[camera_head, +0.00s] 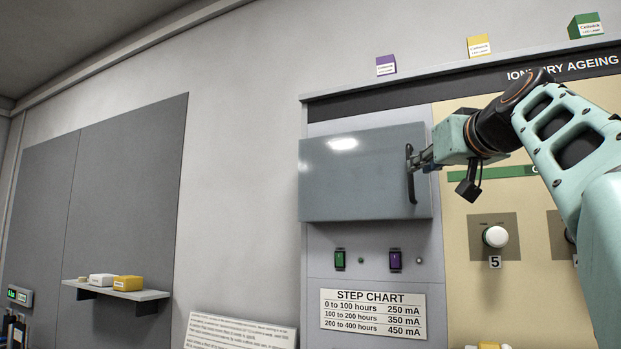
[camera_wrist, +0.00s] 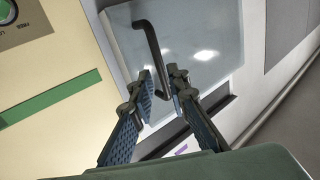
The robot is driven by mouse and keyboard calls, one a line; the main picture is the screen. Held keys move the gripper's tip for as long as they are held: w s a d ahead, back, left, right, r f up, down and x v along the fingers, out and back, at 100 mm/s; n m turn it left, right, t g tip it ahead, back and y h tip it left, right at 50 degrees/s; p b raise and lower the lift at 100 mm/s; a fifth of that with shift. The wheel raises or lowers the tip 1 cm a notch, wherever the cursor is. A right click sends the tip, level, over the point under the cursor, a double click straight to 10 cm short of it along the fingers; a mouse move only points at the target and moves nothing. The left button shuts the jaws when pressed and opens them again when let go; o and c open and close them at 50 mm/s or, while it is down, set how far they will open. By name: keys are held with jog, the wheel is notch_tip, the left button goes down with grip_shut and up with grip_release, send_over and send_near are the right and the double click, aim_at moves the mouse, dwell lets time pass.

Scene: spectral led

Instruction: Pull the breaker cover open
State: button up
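The breaker cover (camera_head: 355,175) is a grey, box-like panel on the wall, seen whole in the head view. It appears flat against the panel behind it, though I cannot tell if it is slightly ajar. Its black bar handle (camera_head: 410,180) stands upright near its right edge. In the wrist view the cover (camera_wrist: 200,30) and handle (camera_wrist: 150,38) appear turned round. My gripper (camera_wrist: 161,76) is at the handle, with a finger on either side of the bar. The fingers look apart, with small gaps beside the bar; contact is not clear. It also shows in the head view (camera_head: 418,160).
Below the cover are a green switch (camera_head: 340,260), a purple switch (camera_head: 395,260) and a step chart (camera_head: 373,314). A white knob (camera_head: 496,236) is on the beige panel at right. Small boxes stand along the top ledge. A shelf (camera_head: 117,291) is far left.

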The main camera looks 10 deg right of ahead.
aim_at(412, 193)
jog(key=shift+w+p, duration=1.35)
jog(key=shift+w, duration=1.8)
grip_shut()
